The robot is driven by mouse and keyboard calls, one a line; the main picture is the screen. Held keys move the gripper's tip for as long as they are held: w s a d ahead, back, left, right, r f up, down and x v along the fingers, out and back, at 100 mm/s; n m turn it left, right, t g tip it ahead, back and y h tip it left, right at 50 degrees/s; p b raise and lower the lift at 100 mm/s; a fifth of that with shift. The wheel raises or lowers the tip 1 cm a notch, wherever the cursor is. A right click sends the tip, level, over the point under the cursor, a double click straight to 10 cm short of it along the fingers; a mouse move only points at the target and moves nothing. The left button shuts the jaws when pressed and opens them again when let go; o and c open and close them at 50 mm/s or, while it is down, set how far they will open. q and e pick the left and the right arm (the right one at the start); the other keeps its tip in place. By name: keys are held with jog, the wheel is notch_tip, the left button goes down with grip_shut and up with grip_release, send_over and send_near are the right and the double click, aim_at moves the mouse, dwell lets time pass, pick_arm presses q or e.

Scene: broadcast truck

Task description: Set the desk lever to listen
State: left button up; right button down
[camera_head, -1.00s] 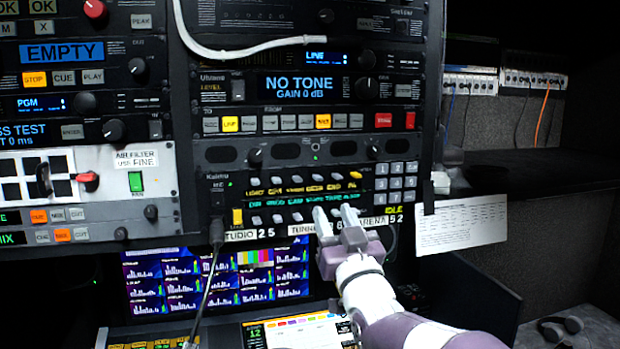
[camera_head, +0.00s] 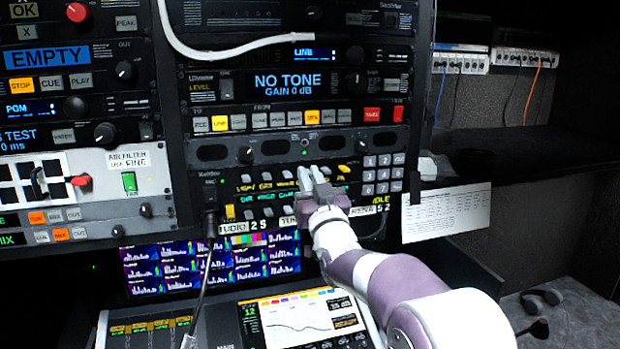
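The intercom panel (camera_head: 222,200) is in the lower part of the middle rack. The lit labels are too small to read surely, so I cannot tell which lever is the desk one. My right gripper (camera_head: 311,176) is at the middle of the upper row. Its fingertips are close together and hide the levers behind them. I cannot see whether they touch or grip one. My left gripper is not in view.
A number keypad (camera_head: 383,175) is right of the levers. A black cable (camera_head: 206,265) hangs from the panel's left side. A screen of meters (camera_head: 158,268) and a tilted console display (camera_head: 300,318) are below. A paper sheet (camera_head: 447,213) hangs at the right.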

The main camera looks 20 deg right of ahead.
jog(key=shift+r+g+p, duration=0.55)
jog(key=shift+r+g, duration=0.15)
jog(key=shift+g, duration=0.1)
jog(key=r+g+p, duration=0.1)
jog(key=g+p, duration=0.1)
jog(key=p, duration=0.1)
jog(key=shift+r, duration=0.1)
jog(key=shift+g+p, duration=0.35)
jog(key=shift+g, duration=0.15)
jog(key=shift+f, duration=0.35)
jog(key=c, duration=1.1)
grip_release()
jog(key=shift+w, duration=0.1)
jog(key=shift+f, duration=0.1)
